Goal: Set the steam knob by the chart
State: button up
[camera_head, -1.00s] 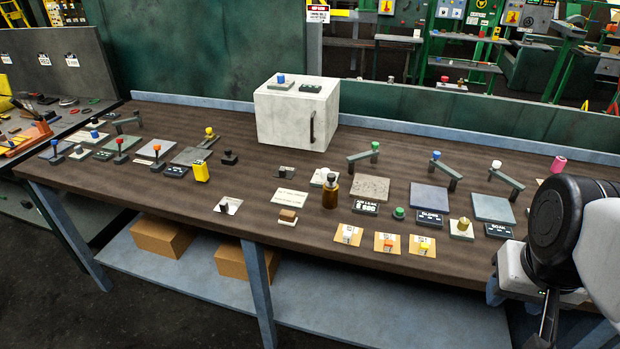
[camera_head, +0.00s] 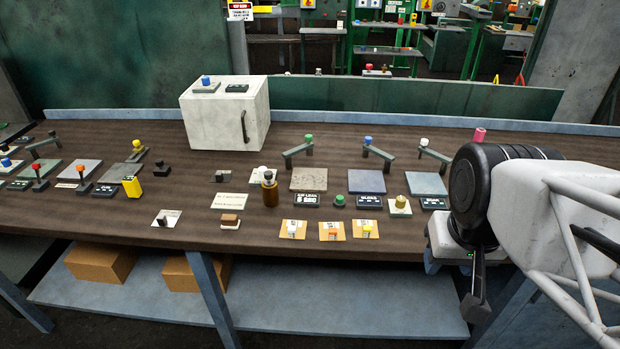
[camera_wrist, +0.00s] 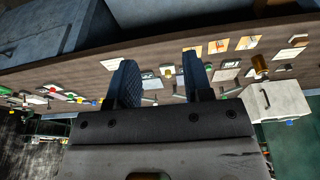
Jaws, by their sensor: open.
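My gripper (camera_head: 476,302) hangs at the right, in front of the bench's front edge, empty. In the wrist view my gripper (camera_wrist: 160,78) shows two fingers spread apart with nothing between them. I cannot read which control is the steam knob. Candidates are a small black knob on a pale plate (camera_head: 165,218) at the front left, a brass-coloured knob (camera_head: 401,202) on a pale base and a green knob (camera_head: 339,200). The gripper is apart from all of these.
The brown bench (camera_head: 120,228) carries a white box (camera_head: 215,120) with a handle, an amber bottle (camera_head: 270,192), a yellow block (camera_head: 132,187), levers on posts, square plates and orange cards (camera_head: 331,232). Cardboard boxes (camera_head: 100,264) sit on the lower shelf. A pink cylinder (camera_head: 479,135) stands behind my arm.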

jog(key=shift+o, duration=1.1)
jog(key=w+a+r+n, duration=0.2)
jog(key=w+a+n, duration=0.1)
jog(key=w, duration=0.5)
jog(key=w+a+r+n, duration=0.2)
jog(key=w+a+n, duration=0.1)
jog(key=w, duration=0.5)
jog(key=n+g, duration=0.3)
jog(key=n, duration=1.3)
send_over(263, 168)
notch_tip(263, 168, down, 19)
jog(key=shift+r, duration=0.2)
